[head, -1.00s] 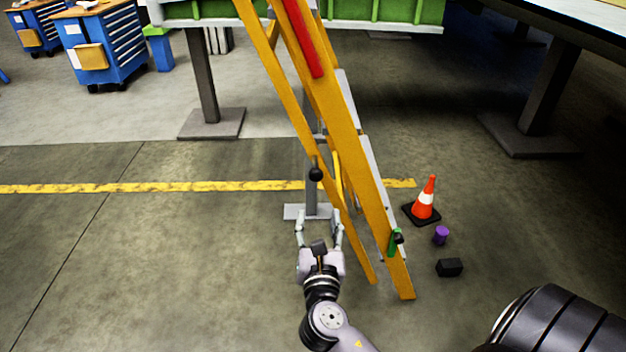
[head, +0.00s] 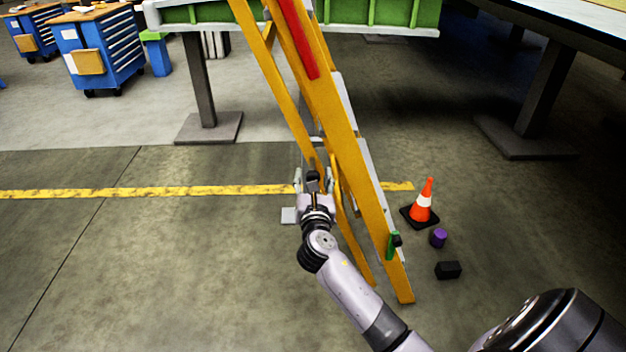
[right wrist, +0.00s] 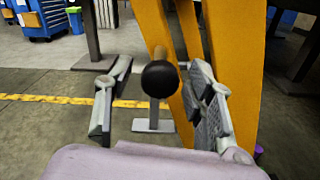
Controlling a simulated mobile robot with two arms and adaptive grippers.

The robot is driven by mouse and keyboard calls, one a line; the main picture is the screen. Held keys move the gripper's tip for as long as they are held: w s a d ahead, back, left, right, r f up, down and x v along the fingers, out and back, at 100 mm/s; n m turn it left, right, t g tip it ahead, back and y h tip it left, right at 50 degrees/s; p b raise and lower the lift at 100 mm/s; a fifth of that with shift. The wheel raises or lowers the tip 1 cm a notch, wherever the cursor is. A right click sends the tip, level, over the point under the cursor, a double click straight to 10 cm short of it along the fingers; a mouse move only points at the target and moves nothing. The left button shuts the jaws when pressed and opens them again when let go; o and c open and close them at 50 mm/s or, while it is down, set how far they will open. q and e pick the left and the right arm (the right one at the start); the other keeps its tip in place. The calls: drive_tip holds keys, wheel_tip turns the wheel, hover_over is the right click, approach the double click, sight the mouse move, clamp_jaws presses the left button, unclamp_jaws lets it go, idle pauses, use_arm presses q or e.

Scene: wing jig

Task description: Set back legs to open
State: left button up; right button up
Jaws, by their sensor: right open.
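A yellow stepladder (head: 345,140) stands tilted in the middle of the head view, its legs spread; its yellow rails also fill the right wrist view (right wrist: 235,60). A red strip (head: 299,38) runs along its upper side. A rod with a black ball knob (right wrist: 160,79) points toward the camera in the right wrist view. My right gripper (head: 312,180) is open at the rear leg, with its fingers on either side of the knob, seemingly not closed on it. My left gripper is out of view.
An orange cone (head: 422,204), a purple cylinder (head: 438,238) and a black block (head: 448,270) lie right of the ladder. A green structure (head: 380,17) stands behind it, above a grey post (head: 200,80). Floor at left is clear.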

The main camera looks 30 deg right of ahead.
clamp_jaws()
idle(0.6)
drive_tip(key=shift+f, duration=0.1)
